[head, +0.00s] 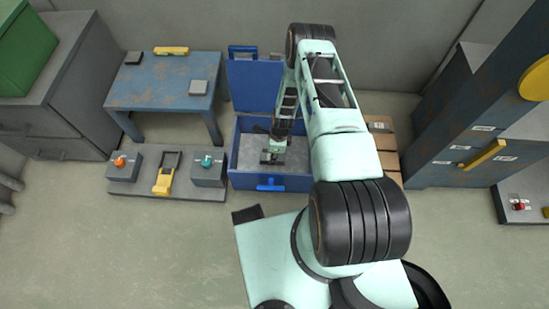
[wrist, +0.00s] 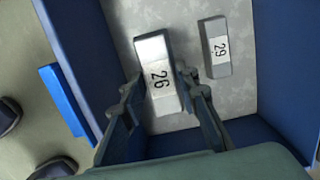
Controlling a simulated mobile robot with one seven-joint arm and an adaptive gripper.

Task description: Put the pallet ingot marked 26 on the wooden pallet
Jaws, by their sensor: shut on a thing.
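The ingot marked 26 (wrist: 155,62) is a pale grey bar with a white label, between the two fingers of my gripper (wrist: 158,88) in the wrist view. My gripper is shut on it, inside the open blue chest (head: 270,183). In the head view my gripper (head: 271,157) hides most of the ingot. I cannot tell whether the ingot touches the chest floor. The wooden pallet (head: 386,142) stands right of the chest, partly hidden behind my arm. A grey ingot (head: 378,126) lies on its far part.
An ingot marked 29 (wrist: 215,48) lies in the chest, right of my gripper. The chest's lid (head: 255,85) stands open at the back. A blue table (head: 165,85) is at the left. A blue cabinet (head: 450,120) stands right of the pallet.

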